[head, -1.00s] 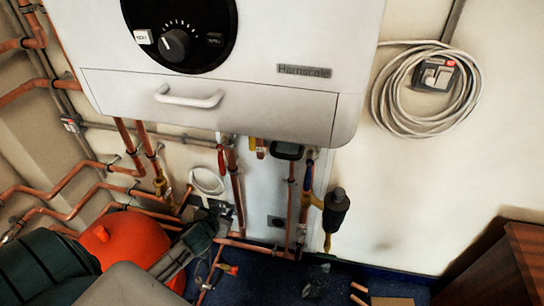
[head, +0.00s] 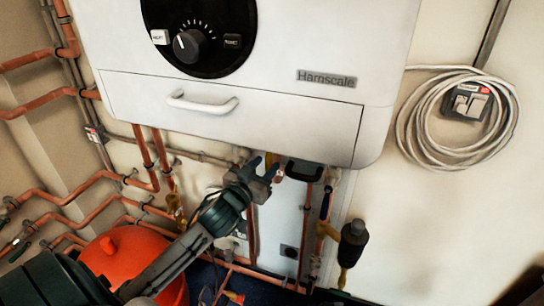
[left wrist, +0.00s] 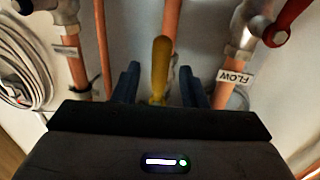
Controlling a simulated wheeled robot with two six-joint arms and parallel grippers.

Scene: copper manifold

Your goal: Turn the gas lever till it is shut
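The gas lever is a yellow handle (left wrist: 160,68) on a copper pipe under the boiler. In the left wrist view it sits between the two dark fingers of my left gripper (left wrist: 160,85), with a visible gap on each side. The gripper is open. The lever's valve body is mostly hidden. My right gripper is not in view.
The white boiler (head: 235,105) hangs close above. A red valve handle (left wrist: 288,20) and a pipe tagged FLOW (left wrist: 235,77) are close by. An orange-red vessel (head: 130,262) stands below my left arm. A coiled cable (head: 410,135) hangs on the right wall.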

